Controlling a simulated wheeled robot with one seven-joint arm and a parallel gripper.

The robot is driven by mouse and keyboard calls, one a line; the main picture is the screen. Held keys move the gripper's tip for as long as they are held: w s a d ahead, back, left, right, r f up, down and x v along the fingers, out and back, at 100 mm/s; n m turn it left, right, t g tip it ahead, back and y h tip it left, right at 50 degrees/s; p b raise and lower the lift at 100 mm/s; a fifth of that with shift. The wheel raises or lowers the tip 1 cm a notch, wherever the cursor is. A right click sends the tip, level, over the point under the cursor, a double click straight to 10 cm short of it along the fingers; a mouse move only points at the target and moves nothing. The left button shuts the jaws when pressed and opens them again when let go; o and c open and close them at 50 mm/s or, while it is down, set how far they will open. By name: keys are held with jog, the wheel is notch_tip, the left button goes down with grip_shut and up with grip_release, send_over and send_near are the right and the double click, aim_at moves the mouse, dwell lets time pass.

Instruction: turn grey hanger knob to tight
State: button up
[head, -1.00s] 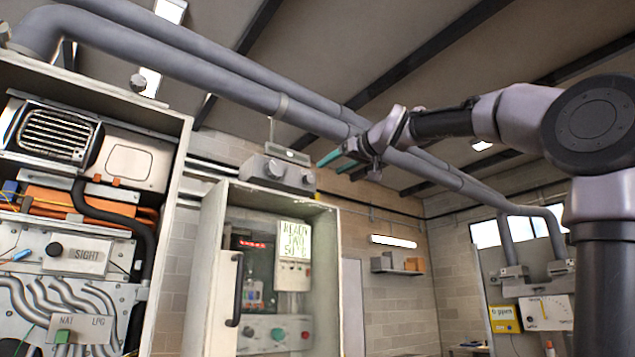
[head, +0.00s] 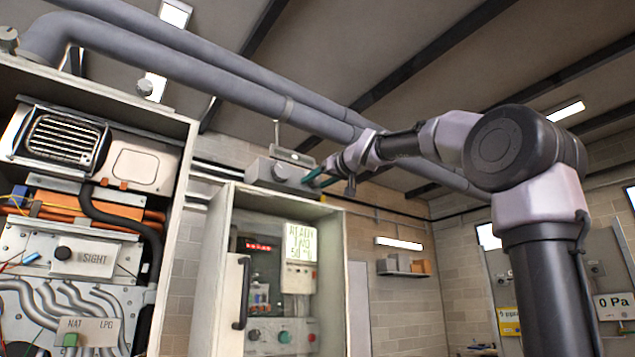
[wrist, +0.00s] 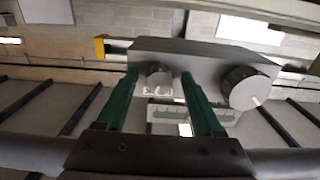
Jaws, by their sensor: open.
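A grey box (head: 262,171) hangs high on the wall side, above the open white cabinet, with two grey round knobs on its front. The larger knob (head: 281,172) is on the left in the head view. It is on the right in the wrist view (wrist: 247,88), which appears upside down. The smaller knob (wrist: 159,76) shows between the green fingers of my gripper (wrist: 160,80), with a gap on each side. My gripper (head: 312,177) is open and empty at the box's right end. The fingers hide the smaller knob in the head view. I cannot read any tight marking.
Thick grey pipes (head: 215,85) run under the ceiling, close above my arm. The white control cabinet (head: 212,265) stands below the box. A heater unit (head: 95,160) fills the left side. A wall shelf (head: 402,272) is at the right. Open air lies below my arm.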

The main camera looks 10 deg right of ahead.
grip_shut()
jog(key=m, duration=0.4)
jog(key=shift+m, duration=0.4)
jog(key=m, duration=0.4)
jog(key=shift+m, duration=0.3)
jog(key=m, duration=0.5)
jog(key=shift+a+m, duration=0.1)
jog(key=shift+m, duration=2.4)
